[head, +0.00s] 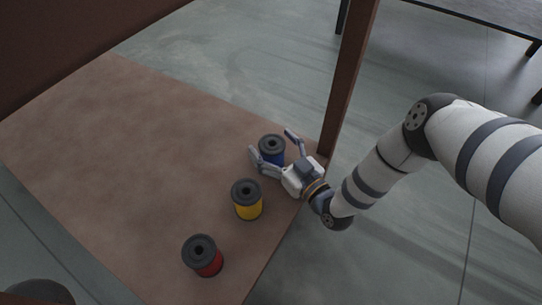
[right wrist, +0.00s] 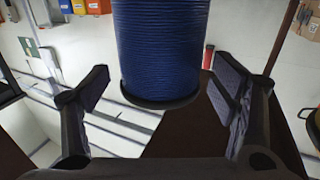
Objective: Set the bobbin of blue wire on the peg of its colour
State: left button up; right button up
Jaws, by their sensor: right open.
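The bobbin of blue wire (head: 271,149) stands upright on the brown board, near its right edge, with a dark flange on top. My right gripper (head: 275,147) is open, with its fingers on either side of the blue bobbin. In the right wrist view the blue bobbin (right wrist: 160,45) is between the two open finger pads, with visible gaps at both sides. I see no closed grip on it. No peg shows in either view. My left gripper is not in view.
A yellow bobbin (head: 247,199) stands close to my right gripper, and a red bobbin (head: 203,256) is nearer the front. The brown board (head: 110,150) is clear to the left. A brown post (head: 349,80) rises just beyond the gripper.

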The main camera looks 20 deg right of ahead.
jog(key=shift+w, duration=0.25)
jog(key=shift+r, duration=0.1)
jog(key=c, duration=1.6)
